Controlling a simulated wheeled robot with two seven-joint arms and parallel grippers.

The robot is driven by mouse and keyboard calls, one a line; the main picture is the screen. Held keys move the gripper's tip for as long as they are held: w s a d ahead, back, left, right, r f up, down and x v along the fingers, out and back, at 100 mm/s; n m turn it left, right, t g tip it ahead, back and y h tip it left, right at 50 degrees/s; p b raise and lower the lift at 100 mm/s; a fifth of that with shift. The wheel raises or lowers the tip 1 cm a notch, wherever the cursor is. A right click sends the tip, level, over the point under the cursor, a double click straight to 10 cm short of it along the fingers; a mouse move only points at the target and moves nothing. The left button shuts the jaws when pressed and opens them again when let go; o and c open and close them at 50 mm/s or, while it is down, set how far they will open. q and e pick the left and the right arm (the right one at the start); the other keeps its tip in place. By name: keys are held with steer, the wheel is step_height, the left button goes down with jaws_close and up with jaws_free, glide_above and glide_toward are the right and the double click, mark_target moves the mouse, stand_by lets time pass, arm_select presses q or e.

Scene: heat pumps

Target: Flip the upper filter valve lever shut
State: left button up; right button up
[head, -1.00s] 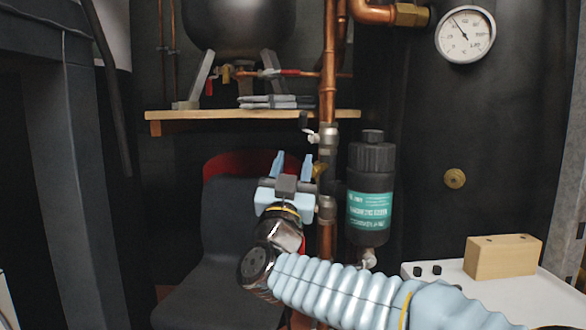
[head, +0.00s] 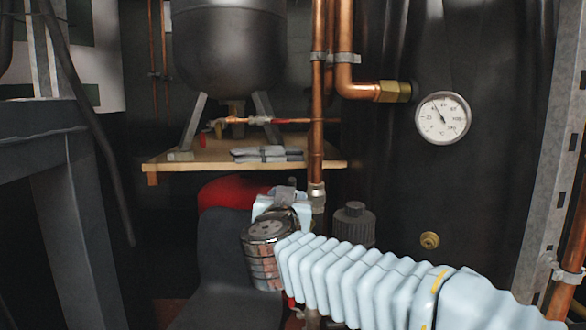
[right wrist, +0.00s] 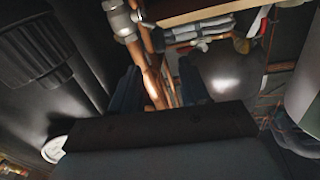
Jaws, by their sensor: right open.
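The black filter housing (head: 355,224) stands behind my right arm in the head view; only its cap and upper part show. Its cap (right wrist: 32,42) is also at the left of the right wrist view. The upper valve body (head: 317,196) sits on the copper pipe just left of the filter, and a silver fitting (right wrist: 121,20) shows in the right wrist view. I cannot make out the lever's position; my gripper partly covers that area. My right gripper (head: 284,196) is just left of the valve. In the right wrist view its fingers (right wrist: 160,88) are apart and empty. My left gripper is not in view.
A vertical copper pipe (head: 317,100) runs above the valve. A wooden shelf (head: 215,160) carries a dark tank (head: 228,45) and folded cloths. A gauge (head: 442,118) is at right.

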mark_target(292, 185)
steer(key=w, duration=0.4)
steer(key=w+d+p, duration=0.1)
steer(key=w, duration=0.3)
steer(key=w+d+p, duration=0.1)
steer(key=w, duration=0.4)
jaws_close()
steer(key=shift+s+f, duration=0.1)
